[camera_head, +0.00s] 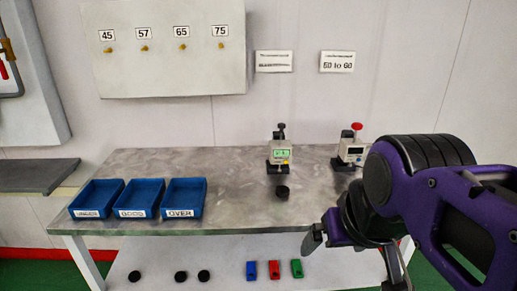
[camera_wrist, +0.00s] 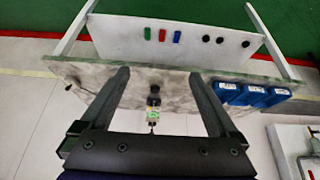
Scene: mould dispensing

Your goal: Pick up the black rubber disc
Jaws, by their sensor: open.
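A black rubber disc (camera_head: 282,192) sits on the grey tabletop (camera_head: 235,212), just in front of a tester with a green display (camera_head: 280,153). Several more black discs (camera_head: 181,277) lie on the white lower shelf; they also show in the wrist view (camera_wrist: 206,39). My gripper (camera_head: 352,262) is open and empty at the table's front right, apart from every disc. In the wrist view my gripper (camera_wrist: 160,75) has its fingers spread wide, with the tester and the tabletop disc (camera_wrist: 155,89) showing between them at a distance.
Blue bins marked UNDER (camera_head: 91,213), GOOD (camera_head: 135,213) and OVER (camera_head: 180,213) stand at the table's left. A second tester with a red knob (camera_head: 353,147) stands at the back right. Blue, red (camera_head: 274,270) and green blocks lie on the shelf.

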